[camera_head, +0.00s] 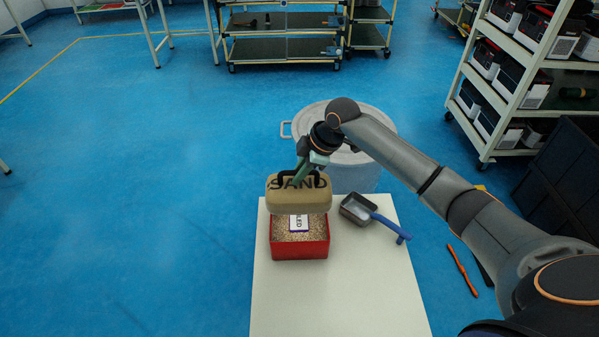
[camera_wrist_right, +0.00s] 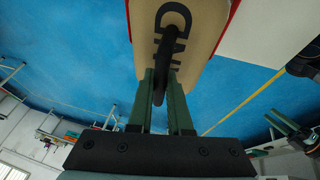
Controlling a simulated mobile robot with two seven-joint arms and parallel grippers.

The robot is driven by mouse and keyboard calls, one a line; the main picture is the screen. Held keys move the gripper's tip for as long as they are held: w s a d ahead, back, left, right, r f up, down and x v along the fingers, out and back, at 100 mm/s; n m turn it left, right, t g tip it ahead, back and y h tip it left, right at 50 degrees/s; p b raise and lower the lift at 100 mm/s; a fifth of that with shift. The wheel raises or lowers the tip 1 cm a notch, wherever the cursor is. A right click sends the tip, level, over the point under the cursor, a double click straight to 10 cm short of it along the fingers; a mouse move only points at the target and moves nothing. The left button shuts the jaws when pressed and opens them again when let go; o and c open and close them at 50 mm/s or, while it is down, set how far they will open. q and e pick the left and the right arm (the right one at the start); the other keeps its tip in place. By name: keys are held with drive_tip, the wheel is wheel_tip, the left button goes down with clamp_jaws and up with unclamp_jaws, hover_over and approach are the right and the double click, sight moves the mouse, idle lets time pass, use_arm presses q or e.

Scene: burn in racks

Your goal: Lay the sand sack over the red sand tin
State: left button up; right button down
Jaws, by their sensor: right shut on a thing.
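The sand sack (camera_head: 299,200) is a tan block with SAND printed on it and a dark handle. It hangs level above the far part of the red sand tin (camera_head: 300,253). The tin stands on the white table, filled with grainy sand, with a small white and blue labelled block (camera_head: 299,223) on the sand. My right gripper (camera_head: 302,176) is shut on the sack's handle from above. In the right wrist view the green fingers (camera_wrist_right: 161,95) close around the dark handle of the sack (camera_wrist_right: 190,25). The sack hides the tin's far side.
A grey scoop with a blue handle (camera_head: 371,217) lies on the white table (camera_head: 335,300), right of the tin. A large grey lidded pot (camera_head: 352,165) stands behind the table. Shelving with black boxes (camera_head: 515,75) is at right. An orange tool (camera_head: 462,270) lies on the floor.

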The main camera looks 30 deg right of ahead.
drive_tip(key=shift+w+d+f, duration=0.15)
drive_tip(key=shift+w+f, duration=0.3)
drive_tip(key=shift+w, duration=0.15)
wheel_tip(320, 180, down, 3)
drive_tip(key=shift+r, duration=0.2)
drive_tip(key=shift+f, duration=0.55)
drive_tip(key=c, duration=1.2)
unclamp_jaws()
drive_tip(key=shift+s+f, duration=0.2)
drive_tip(key=shift+f, duration=0.05)
drive_tip(key=o, duration=0.4)
drive_tip(key=shift+c, duration=0.2)
